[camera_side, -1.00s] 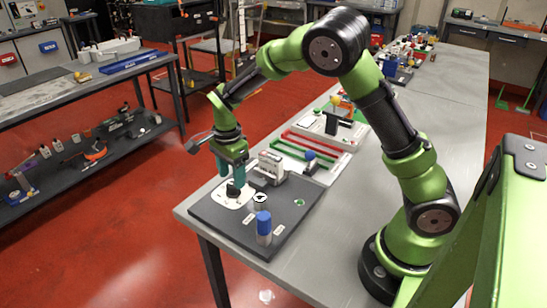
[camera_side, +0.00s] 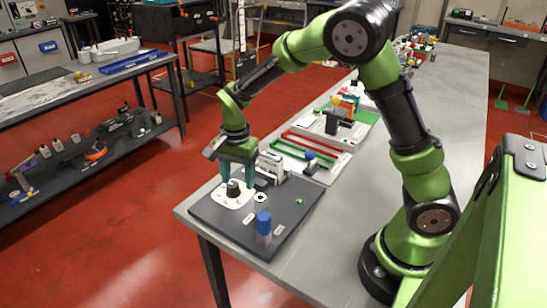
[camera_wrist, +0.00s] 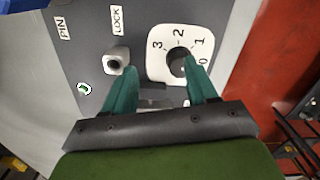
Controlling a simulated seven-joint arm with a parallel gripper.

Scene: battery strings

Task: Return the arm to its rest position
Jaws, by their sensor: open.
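My gripper (camera_side: 238,177) has two teal fingers and points down over the dark board (camera_side: 283,222) at the table's near left corner. The fingers are apart with nothing between them. In the wrist view, my gripper (camera_wrist: 158,92) also shows open. A black knob (camera_side: 233,188) on a white dial plate numbered 0 to 3 stands just below the fingers. In the wrist view the knob (camera_wrist: 180,62) lies just ahead of the right fingertip; I cannot tell whether they touch.
On the board stand a blue-capped cylinder (camera_side: 263,226), a small light post (camera_side: 260,200) and a grey-white fixture (camera_side: 273,165). Behind it is a tray with red and green strips (camera_side: 312,145).

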